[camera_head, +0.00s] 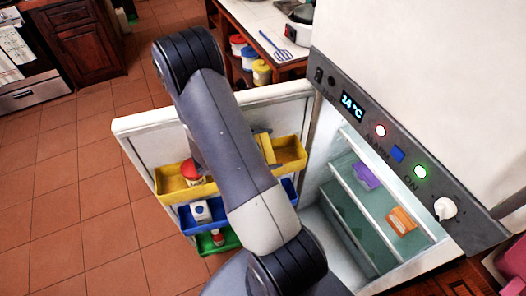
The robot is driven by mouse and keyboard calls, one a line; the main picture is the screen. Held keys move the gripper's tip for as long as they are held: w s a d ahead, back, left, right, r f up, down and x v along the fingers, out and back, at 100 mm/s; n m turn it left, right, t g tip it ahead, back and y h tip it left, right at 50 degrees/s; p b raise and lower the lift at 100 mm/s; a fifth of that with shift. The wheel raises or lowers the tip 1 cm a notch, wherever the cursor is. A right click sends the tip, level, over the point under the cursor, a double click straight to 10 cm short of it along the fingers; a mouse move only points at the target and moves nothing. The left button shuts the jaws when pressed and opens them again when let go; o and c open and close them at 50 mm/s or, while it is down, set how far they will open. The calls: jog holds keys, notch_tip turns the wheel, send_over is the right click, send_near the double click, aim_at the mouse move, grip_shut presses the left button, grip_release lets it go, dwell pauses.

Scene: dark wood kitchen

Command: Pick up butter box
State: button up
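The fridge stands open. On its inner glass shelves lie a purple box (366,175) and an orange-and-white box (401,220). A yellow block-like item (267,149) stands in the yellow door bin (290,152), just right of my arm. No label is readable, so I cannot tell which of these is the butter box. My gripper (262,131) is mostly hidden behind my arm. Only a small grey part of it shows above the door bin, close to the yellow item. Whether its fingers are open or touch anything is hidden.
The open door (140,125) carries yellow, blue (185,222) and green (205,246) bins. A red-lidded item (191,170) and a white carton (200,210) sit in them. A table (262,20) stands behind. Tiled floor at left is clear.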

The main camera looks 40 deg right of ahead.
jog(key=c, duration=0.6)
jog(key=shift+c, duration=0.2)
